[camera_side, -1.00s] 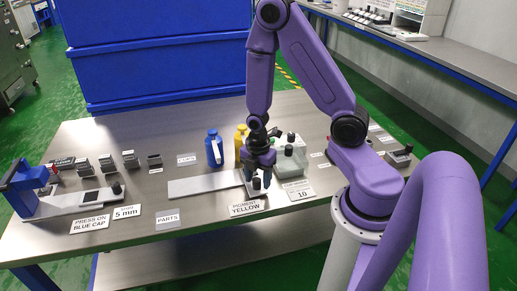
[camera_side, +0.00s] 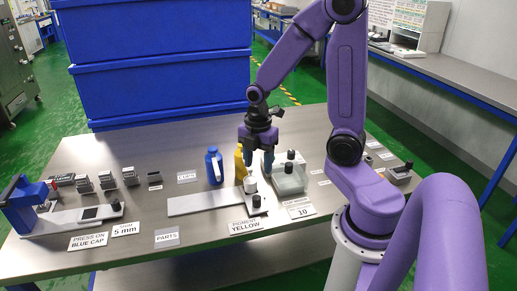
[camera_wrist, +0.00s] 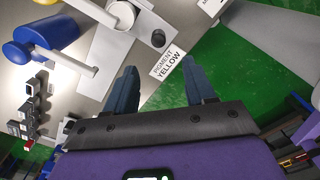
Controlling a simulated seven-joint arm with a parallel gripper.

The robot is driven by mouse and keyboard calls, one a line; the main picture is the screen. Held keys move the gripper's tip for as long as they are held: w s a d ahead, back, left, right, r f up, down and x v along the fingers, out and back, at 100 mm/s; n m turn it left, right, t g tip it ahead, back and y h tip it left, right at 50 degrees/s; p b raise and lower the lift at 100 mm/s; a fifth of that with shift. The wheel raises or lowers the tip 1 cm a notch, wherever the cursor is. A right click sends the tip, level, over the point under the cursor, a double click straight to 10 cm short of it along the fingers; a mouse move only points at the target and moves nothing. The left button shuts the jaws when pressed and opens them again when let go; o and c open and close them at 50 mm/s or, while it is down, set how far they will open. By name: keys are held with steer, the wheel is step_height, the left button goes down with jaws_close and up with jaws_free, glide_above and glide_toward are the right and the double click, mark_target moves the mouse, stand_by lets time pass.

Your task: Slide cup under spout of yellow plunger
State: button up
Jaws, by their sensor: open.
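The white cup (camera_side: 251,185) stands upright at the right end of the pale slide plate (camera_side: 195,203), just in front of the yellow plunger bottle (camera_side: 239,166). It also shows at the top of the wrist view (camera_wrist: 122,14). The yellow spout is not clear, so I cannot tell whether the cup is right under it. My gripper (camera_side: 257,168) is open and empty, above and slightly behind the cup in the side view. In the wrist view its two fingers (camera_wrist: 160,74) are spread with nothing between them.
The blue plunger bottle (camera_side: 214,166) with its white spout stands left of the yellow one. A black knob (camera_side: 257,202) stands in front of the cup.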

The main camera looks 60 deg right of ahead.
steer(key=shift+r, duration=2)
steer(key=s+a+r+m, duration=0.2)
steer(key=s+a+m, duration=0.3)
steer(key=s+a, duration=0.7)
steer(key=s, duration=0.3)
steer(key=shift+s+a+r, duration=0.2)
steer(key=shift+s+r, duration=0.05)
steer(key=shift+r, duration=0.1)
